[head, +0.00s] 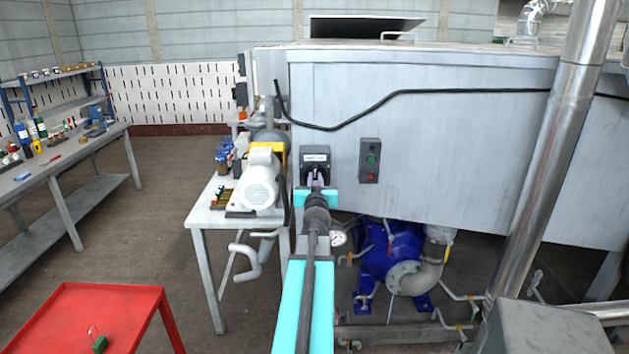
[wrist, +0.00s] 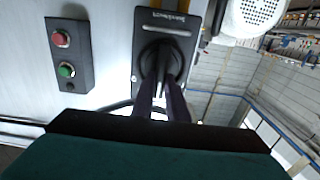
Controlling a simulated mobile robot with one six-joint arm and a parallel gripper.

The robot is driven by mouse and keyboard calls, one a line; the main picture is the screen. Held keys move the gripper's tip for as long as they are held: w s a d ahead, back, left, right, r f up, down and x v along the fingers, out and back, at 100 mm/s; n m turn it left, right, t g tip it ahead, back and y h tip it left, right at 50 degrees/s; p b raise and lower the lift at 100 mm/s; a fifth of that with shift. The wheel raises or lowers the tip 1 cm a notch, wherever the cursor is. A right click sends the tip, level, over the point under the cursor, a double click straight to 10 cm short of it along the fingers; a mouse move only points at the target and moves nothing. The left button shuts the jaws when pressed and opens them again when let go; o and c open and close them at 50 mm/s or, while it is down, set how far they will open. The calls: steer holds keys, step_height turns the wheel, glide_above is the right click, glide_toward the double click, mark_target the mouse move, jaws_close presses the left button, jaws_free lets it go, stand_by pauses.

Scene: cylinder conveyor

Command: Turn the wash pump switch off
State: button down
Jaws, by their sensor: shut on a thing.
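The wash pump switch (head: 315,157) is a dark box with a rotary knob on the front of the large grey machine. In the wrist view its black plate (wrist: 163,25) is upside down, with a light label strip, and the round knob base shows below that. My gripper (head: 317,182) reaches straight to the switch. In the wrist view my gripper's dark fingers (wrist: 160,100) are shut on the knob. The knob's handle is mostly hidden between the fingers, so I cannot tell its exact angle.
A control box (head: 370,160) with a green and a red button is mounted right of the switch. A grey motor (head: 261,180) stands on a bench close on the left. A blue pump (head: 388,255) sits below right. A red table (head: 97,315) stands at the front left.

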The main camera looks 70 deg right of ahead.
steer(key=shift+s+d+r, duration=0.1)
steer(key=shift+d, duration=0.05)
steer(key=shift+m, duration=0.3)
steer(key=shift+d, duration=0.1)
steer(key=shift+s+d+f+m+b, duration=0.1)
steer(key=shift+s+f+m+b, duration=0.15)
steer(key=shift+m, duration=2.65)
steer(key=shift+s+d+f+m+b, duration=0.1)
steer(key=shift+s+f+m+b, duration=0.2)
steer(key=shift+m, duration=2.6)
steer(key=shift+s+d+f+m+b, duration=0.15)
steer(key=shift+m+b, duration=0.2)
steer(key=shift+m, duration=2.55)
